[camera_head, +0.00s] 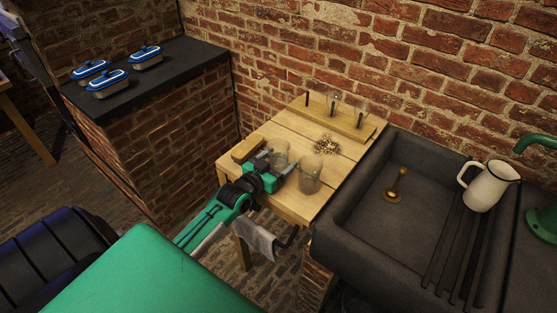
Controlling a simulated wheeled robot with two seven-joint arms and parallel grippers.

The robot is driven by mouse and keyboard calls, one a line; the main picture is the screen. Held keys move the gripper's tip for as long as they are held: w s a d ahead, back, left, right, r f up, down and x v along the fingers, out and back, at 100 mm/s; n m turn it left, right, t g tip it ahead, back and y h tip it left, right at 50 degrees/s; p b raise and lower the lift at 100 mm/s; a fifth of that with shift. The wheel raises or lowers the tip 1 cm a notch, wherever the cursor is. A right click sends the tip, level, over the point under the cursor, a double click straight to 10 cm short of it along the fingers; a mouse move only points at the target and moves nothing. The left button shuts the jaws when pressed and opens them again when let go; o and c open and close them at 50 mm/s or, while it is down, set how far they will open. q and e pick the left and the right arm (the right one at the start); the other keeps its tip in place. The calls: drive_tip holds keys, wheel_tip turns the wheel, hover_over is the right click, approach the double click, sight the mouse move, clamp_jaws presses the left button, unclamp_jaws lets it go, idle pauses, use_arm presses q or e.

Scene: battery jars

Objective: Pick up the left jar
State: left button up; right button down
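The left jar (281,149) is clear glass and stands upright on the small wooden table. Its lower part is hidden behind my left gripper (272,164). The green and black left gripper reaches in low over the table's near left edge, with its fingers at the jar. The view is too small to show whether the fingers touch the glass or how far apart they are. A second glass jar (310,176) stands to the right, nearer the table's front edge. My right gripper is not in view.
A wooden block (247,149) lies left of the left jar. Behind are a small pile of bits (327,144) and a wooden rack (337,117) with glass tubes. A dark sink (350,215) with a white jug (488,187) borders the table's right. A cloth (255,238) hangs in front.

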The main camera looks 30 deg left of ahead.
use_arm(q)
drive_tip(key=c, duration=0.9)
drive_tip(key=shift+r, duration=0.2)
